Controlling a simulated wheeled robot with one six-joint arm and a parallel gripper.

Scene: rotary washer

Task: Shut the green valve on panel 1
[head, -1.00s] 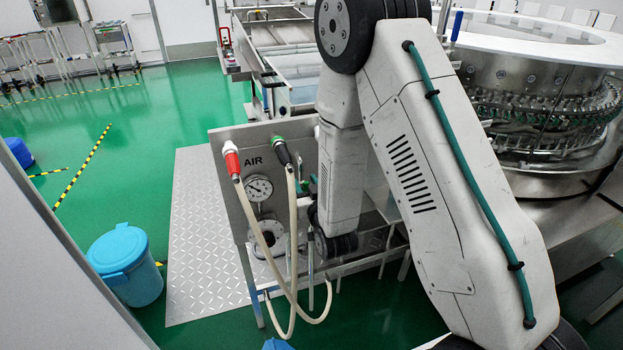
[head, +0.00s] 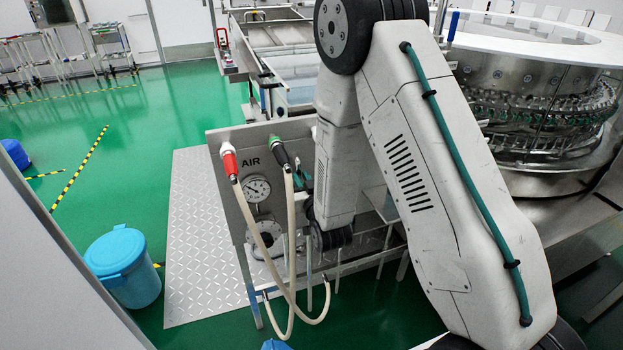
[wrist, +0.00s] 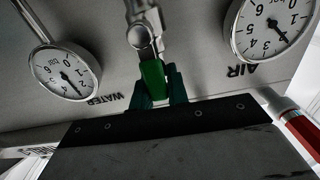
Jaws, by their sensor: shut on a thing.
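The green valve handle (wrist: 153,76) sits on a metal pipe fitting in the middle of the wrist view. My gripper (wrist: 160,88) has its dark teal fingers on both sides of the handle and is shut on it. The panel face around it carries the words WATER and AIR, printed upside down in this view. In the head view the grey metal panel (head: 252,142) stands left of my arm. My arm covers most of the valve area there, so the handle cannot be made out.
In the wrist view a gauge (wrist: 66,72) is at left and another gauge (wrist: 272,28) at upper right. A red hose connector (head: 229,160) and pale hoses (head: 256,225) hang at the panel's front. A blue bin (head: 123,267) stands on the floor left of the metal plate (head: 195,250).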

